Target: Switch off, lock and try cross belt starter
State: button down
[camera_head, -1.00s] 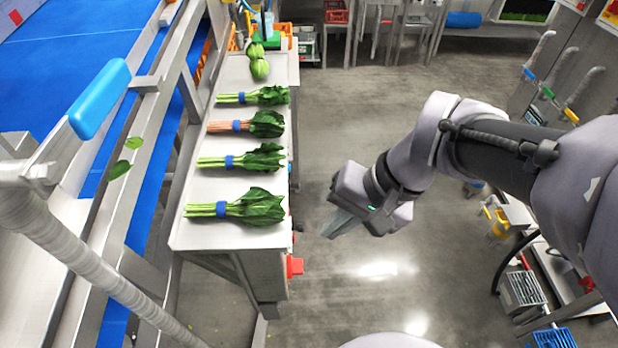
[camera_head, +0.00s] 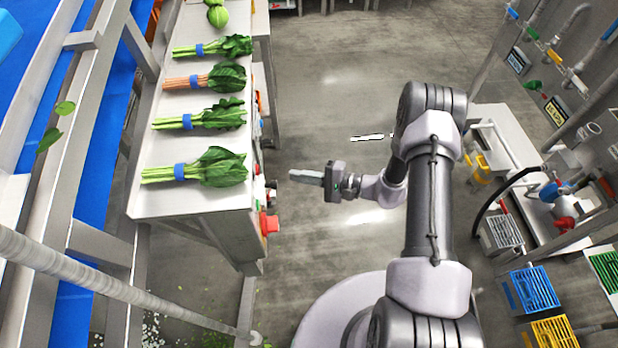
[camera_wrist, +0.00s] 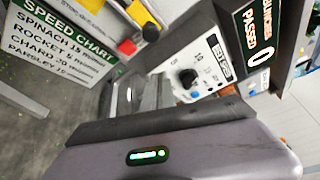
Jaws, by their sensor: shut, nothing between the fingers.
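A row of controls runs along the side of the greens bench in the head view, with a red part (camera_head: 269,224) at its near end. In the wrist view a red part (camera_wrist: 126,47) sits beside a yellow part (camera_wrist: 140,14). A pale panel there carries a black knob (camera_wrist: 188,78) and a blue button (camera_wrist: 195,94). I cannot tell which control is the cross belt starter, and no lock is clearly visible. My gripper (camera_head: 293,175) is shut and empty, to the right of the controls, pointing at them with a gap between.
The bench (camera_head: 190,204) bears several bunches of greens (camera_head: 205,168). A speed chart board (camera_wrist: 55,40) and a black counter reading 0 (camera_wrist: 258,45) flank the panel in the wrist view. Blue (camera_head: 533,288) and yellow crates (camera_head: 555,332) stand at right. The floor between is clear.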

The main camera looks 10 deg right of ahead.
jog(key=a, duration=0.1)
jog(key=s+a+b, duration=0.1)
jog(key=a, duration=0.1)
jog(key=a+r, duration=0.1)
jog(key=shift+s+a+r, duration=0.1)
jog(key=shift+s+a, duration=0.1)
jog(key=shift+s, duration=0.15)
jog(key=shift+s, duration=0.1)
